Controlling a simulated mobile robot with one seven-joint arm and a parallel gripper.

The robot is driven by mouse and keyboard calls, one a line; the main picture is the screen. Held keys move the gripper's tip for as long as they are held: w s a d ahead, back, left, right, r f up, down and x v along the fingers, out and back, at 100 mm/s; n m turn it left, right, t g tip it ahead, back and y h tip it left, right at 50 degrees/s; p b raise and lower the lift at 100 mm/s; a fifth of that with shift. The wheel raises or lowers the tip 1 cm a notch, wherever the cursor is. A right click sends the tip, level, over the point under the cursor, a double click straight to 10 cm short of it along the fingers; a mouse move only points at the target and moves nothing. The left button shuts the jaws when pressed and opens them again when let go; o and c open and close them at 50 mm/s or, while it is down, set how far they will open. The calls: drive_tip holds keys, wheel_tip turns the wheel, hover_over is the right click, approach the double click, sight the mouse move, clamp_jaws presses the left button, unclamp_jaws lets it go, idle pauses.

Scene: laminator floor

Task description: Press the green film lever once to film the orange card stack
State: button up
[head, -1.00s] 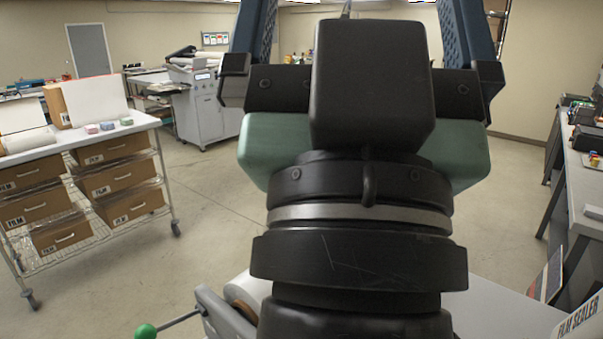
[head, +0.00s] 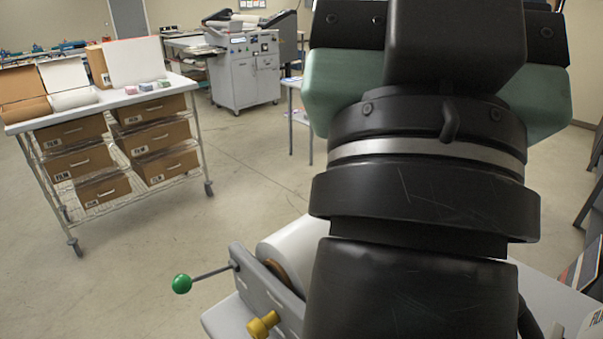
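The green film lever (head: 182,284) has a round green knob on a thin metal rod. It sticks out to the left from the grey side plate of the film sealer (head: 268,290) at the lower middle of the head view. A brass-yellow knob (head: 263,325) sits below it on the same machine. My gripper's body (head: 455,45) is at the upper right, well above and to the right of the lever. Its fingers are out of the picture above. I cannot make out the orange card stack; my arm hides much of the machine.
A wire cart (head: 120,140) with several cardboard film drawers stands at the left. Small coloured blocks (head: 147,87) and film rolls are on its top. A grey machine (head: 245,70) stands at the back. The floor between the cart and the sealer is clear.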

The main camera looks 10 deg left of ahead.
clamp_jaws()
idle(1.4)
